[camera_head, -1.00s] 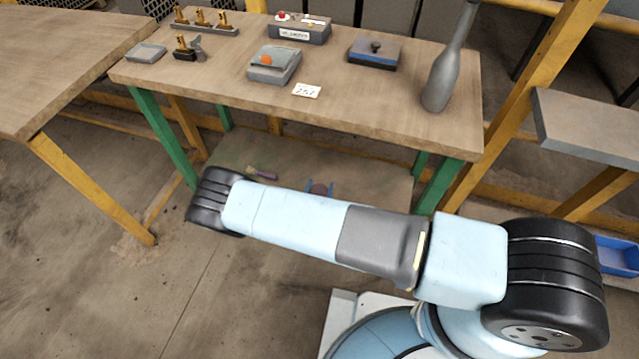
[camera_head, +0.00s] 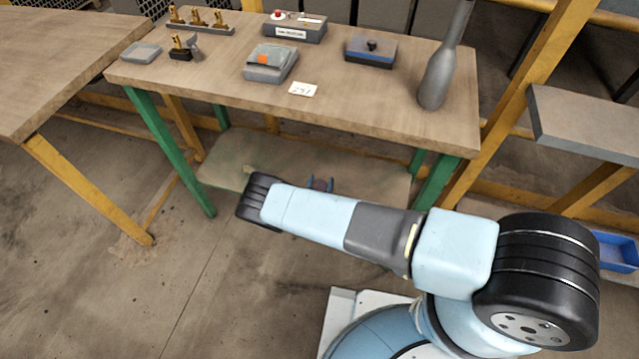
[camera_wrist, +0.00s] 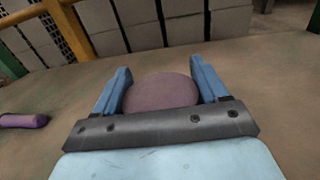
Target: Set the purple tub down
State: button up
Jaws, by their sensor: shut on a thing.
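The purple tub (camera_wrist: 160,92) is between the two blue fingers of my gripper (camera_wrist: 162,88) in the wrist view. The gripper is shut on it, with one finger on each side. Only its rounded purple top shows; its lower part is hidden behind the gripper's dark crossbar. In the head view the tub (camera_head: 320,184) is small, between the fingertips over the lower shelf (camera_head: 370,183) of the workbench. I cannot tell whether its base touches the shelf.
A purple handle (camera_wrist: 22,120) lies on the shelf at the left in the wrist view. Green legs (camera_head: 170,150) and the bench top (camera_head: 380,108) frame the shelf. Bare shelf surrounds the tub.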

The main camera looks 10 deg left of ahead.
jog(key=shift+f, duration=0.15)
jog(key=o, duration=1.2)
jog(key=shift+s, duration=0.15)
jog(key=s, duration=1.1)
jog(key=shift+s, duration=0.4)
